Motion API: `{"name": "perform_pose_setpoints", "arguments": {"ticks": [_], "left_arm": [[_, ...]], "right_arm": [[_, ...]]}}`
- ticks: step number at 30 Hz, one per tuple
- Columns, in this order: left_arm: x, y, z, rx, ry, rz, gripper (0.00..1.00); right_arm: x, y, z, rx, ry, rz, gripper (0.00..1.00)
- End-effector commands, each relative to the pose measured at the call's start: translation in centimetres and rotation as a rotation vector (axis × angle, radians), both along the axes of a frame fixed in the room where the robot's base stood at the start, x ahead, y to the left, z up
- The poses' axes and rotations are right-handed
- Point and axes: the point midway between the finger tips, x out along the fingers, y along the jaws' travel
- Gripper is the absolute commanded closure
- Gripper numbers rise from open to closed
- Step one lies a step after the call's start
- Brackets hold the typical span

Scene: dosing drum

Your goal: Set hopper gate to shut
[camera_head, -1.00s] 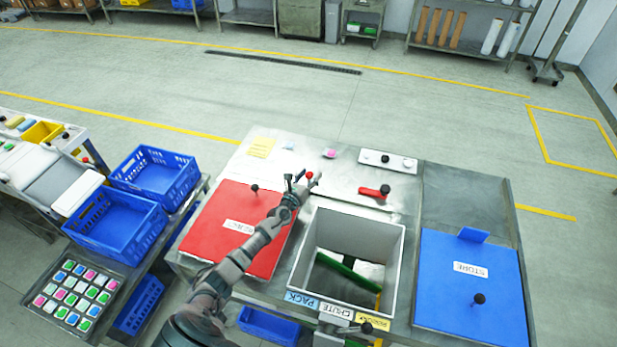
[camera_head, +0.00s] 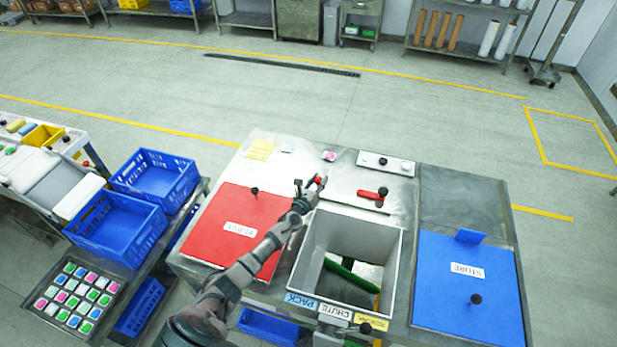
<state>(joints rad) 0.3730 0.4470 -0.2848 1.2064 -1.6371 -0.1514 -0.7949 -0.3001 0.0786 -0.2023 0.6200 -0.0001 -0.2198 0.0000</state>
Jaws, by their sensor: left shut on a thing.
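My left gripper (camera_head: 311,186) reaches over the steel bench from the lower left. It is shut on a small red knob (camera_head: 320,180), which shows at its fingertips behind the chute box. The fingers partly hide what the knob is mounted on. A red lever with a black knob (camera_head: 372,194) sits on the bench to the right, apart from the gripper. No label in view reads as hopper gate. The open square chute box (camera_head: 392,240) stands in front of the gripper, with a green bar (camera_head: 352,272) inside. My right gripper is not in view.
A red panel (camera_head: 215,228) with a black knob lies under my left arm. A blue STORE panel (camera_head: 440,300) is at the right. A white strip with knobs (camera_head: 400,166) is at the back. Blue crates (camera_head: 155,185) stand left; bare steel surrounds the red lever.

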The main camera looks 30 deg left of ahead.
Motion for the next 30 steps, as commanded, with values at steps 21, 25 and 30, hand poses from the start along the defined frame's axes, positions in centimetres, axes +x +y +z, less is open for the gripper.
{"name": "perform_pose_setpoints", "arguments": {"ticks": [21, 25, 30], "left_arm": [[5.2, -22.2, -0.5, -0.002, 0.005, -0.009, 1.00], [5.7, -24.4, -0.5, 0.000, 0.006, -0.007, 1.00], [6.1, -25.9, -0.4, 0.000, 0.007, -0.004, 1.00]], "right_arm": [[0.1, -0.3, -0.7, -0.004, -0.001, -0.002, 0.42], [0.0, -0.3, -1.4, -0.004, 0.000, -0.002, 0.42], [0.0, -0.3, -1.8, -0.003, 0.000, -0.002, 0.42]]}}
